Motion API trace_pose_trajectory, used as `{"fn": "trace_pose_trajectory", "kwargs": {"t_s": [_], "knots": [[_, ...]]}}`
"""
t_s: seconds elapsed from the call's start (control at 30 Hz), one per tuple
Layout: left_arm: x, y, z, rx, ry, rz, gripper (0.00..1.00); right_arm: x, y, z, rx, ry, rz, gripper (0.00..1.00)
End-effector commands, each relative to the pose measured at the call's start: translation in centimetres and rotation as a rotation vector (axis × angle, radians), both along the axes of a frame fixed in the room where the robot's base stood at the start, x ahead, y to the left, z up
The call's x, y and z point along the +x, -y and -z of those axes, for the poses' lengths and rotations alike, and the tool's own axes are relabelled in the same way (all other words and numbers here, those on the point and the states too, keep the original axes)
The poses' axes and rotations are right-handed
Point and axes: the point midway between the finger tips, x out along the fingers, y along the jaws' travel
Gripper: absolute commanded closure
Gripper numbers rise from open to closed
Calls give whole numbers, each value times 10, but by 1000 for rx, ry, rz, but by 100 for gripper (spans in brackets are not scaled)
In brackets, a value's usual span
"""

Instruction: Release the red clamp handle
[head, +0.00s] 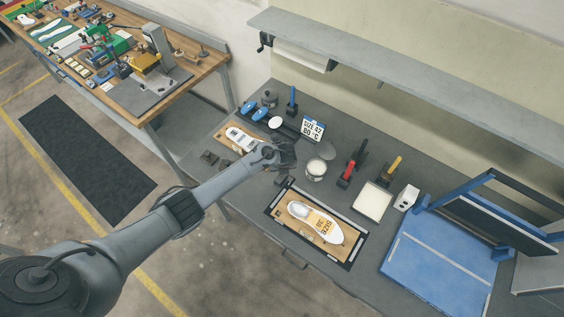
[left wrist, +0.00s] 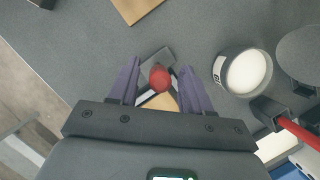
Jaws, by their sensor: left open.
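A round red knob (left wrist: 159,78), which looks like the red clamp handle's end, shows in the left wrist view above a grey and black base. My left gripper (left wrist: 159,67) is open, with one purple finger on each side of the knob and gaps visible between. In the head view my left gripper (head: 284,157) is over the bench near the back left corner of a black-framed tray (head: 345,267); the knob is hidden there. The tray holds a white and orange insole (head: 315,220). My right gripper is not in view.
A pot with white contents (head: 316,168) stands right of my left gripper. Beyond it are a red-handled tool (head: 348,172), a yellow-handled tool (head: 392,167) and a white pad (head: 372,203). A blue press (head: 435,270) stands at right. A wooden board (head: 232,146) lies left.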

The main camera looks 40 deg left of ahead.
Motion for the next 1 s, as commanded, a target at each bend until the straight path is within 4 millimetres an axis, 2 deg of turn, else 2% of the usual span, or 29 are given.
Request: {"fn": "trace_pose_trajectory", "kwargs": {"t_s": [0.03, 0.2, 0.4, 0.6, 1.0], "knots": [[-1, 2, -11, -2, 3, 1, 51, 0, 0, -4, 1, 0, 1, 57], [-9, 9, -38, 0, 2, 2, 51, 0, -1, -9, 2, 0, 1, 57], [-15, 16, -60, -2, 1, 1, 51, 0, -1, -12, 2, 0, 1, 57], [-18, 18, -69, 0, 0, 0, 51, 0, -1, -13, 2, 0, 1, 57], [-18, 18, -70, 1, -1, 0, 51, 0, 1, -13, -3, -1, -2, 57]]}}
